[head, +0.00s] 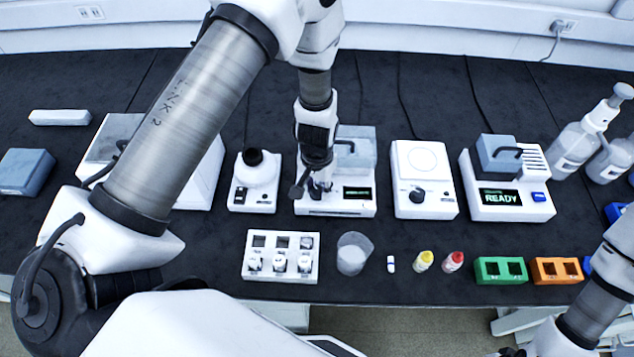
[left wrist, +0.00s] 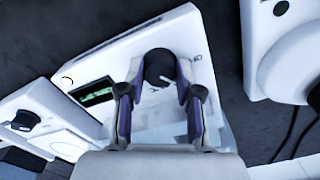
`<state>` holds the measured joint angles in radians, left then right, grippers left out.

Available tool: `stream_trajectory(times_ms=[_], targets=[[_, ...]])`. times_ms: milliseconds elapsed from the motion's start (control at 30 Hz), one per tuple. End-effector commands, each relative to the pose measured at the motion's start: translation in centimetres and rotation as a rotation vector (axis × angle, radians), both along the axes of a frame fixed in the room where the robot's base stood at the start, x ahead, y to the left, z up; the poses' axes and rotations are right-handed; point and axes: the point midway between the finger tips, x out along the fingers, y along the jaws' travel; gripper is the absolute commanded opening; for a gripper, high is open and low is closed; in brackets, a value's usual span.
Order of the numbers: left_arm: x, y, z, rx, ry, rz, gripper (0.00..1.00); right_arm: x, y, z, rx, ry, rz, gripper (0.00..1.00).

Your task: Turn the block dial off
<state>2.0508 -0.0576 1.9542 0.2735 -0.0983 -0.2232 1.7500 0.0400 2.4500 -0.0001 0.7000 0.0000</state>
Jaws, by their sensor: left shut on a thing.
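The block heater (head: 330,208) is a white unit with a small lit display (head: 357,193) and a bluish clear lid at its back. It also shows in the left wrist view (left wrist: 195,40). Its round black dial (left wrist: 158,65) with a white pointer mark sits between my left fingers in the left wrist view. My left gripper (head: 318,190) reaches down over the front left of the heater and is shut on the dial, with a finger on each side (left wrist: 161,74). The gripper hides the dial in the head view. My right gripper is out of view.
A vortex mixer (head: 254,181) stands close left of the heater, and a hotplate with a black knob (head: 424,180) close right. A white rack (head: 281,270), a beaker (head: 353,254) and small vials lie in front. A READY unit (head: 507,184) stands farther right.

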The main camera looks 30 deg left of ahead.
Motion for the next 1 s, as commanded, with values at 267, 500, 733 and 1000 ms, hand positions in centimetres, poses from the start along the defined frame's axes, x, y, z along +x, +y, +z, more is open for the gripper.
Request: stream_trajectory(times_ms=[267,500,733,1000], targets=[[-0.3,0.0,0.1,0.0,0.008,0.258,0.0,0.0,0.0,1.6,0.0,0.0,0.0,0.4],[-0.3,0.0,0.0,0.001,0.008,0.459,0.0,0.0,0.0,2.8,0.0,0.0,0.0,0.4],[-0.3,-0.1,-0.1,0.001,0.009,0.589,0.0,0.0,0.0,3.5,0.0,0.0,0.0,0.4],[-0.3,-0.1,-0.2,0.001,0.008,0.657,0.0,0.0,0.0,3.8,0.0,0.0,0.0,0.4]])
